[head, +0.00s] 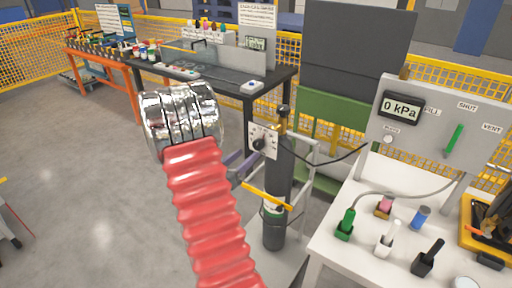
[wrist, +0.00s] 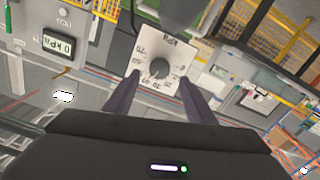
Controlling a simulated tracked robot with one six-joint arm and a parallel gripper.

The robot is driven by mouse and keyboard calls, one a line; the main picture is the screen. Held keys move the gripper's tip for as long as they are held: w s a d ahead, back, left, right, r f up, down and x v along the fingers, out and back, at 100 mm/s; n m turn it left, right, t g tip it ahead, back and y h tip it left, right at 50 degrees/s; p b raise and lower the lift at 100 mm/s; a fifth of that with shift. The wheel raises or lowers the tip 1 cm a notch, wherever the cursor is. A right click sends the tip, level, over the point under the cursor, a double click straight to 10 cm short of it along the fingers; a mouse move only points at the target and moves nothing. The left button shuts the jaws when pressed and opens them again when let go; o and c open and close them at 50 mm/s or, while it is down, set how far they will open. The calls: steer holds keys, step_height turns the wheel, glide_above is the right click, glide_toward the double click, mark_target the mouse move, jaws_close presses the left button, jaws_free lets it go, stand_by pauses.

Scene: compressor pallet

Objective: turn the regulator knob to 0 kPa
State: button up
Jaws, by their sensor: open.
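The regulator knob (head: 259,144) is a small black knob on a white dial plate (head: 270,133), fixed at the top of a dark gas cylinder (head: 277,183). In the wrist view the knob (wrist: 159,68) sits mid-plate on the dial (wrist: 150,50), with numbers around it and some lettering along its top edge. Which number it points at is too small to tell. My gripper (head: 240,168) is open beside the dial, partly hidden by my red arm. In the wrist view its fingers (wrist: 159,80) stand apart on either side of the knob, with nothing between them gripped.
A display (head: 401,108) on the grey panel reads 0 kPa, above a green lever (head: 454,139). A white table (head: 345,262) with several coloured plugs stands at right. A black hose runs from the cylinder toward the panel.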

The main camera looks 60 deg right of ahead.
mark_target(256, 146)
steer(key=d, duration=0.5)
steer(key=s+d, duration=0.1)
steer(key=d, duration=0.1)
steer(key=shift+s+d, duration=0.1)
steer(key=shift+d, duration=0.25)
steer(key=c, duration=0.9)
steer(key=shift+a, duration=0.25)
steer(key=shift+c, duration=0.7)
steer(key=shift+d, duration=0.15)
steer(key=shift+d, duration=0.1)
